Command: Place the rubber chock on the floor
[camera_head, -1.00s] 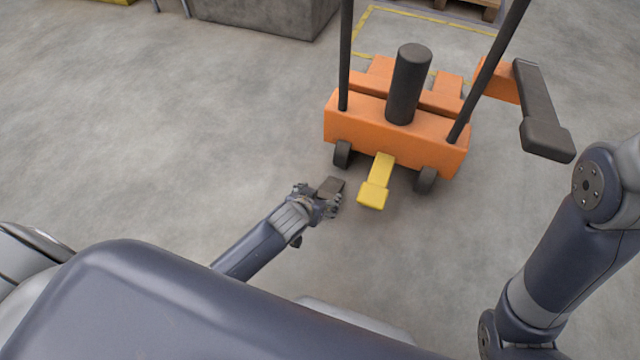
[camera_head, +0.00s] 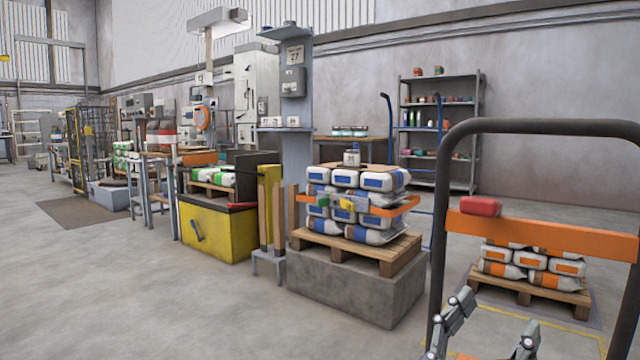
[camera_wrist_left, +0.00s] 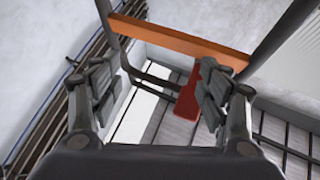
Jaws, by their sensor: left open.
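My left gripper (camera_head: 497,312) is at the bottom right of the head view, in front of the black tube frame of the orange truck. Its two fingers are spread, and the left wrist view shows the gap between them (camera_wrist_left: 155,80) empty of any held block. I cannot make out the rubber chock in either view now. The floor (camera_head: 130,290) shows as bare grey concrete at the lower left. My right gripper is out of view.
The truck's black handle frame (camera_head: 445,215) and orange crossbar (camera_head: 560,236) stand close at the right, with a red object (camera_head: 480,206) at the bar. A concrete block (camera_head: 350,290) bears a pallet of bags. Open floor lies left.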

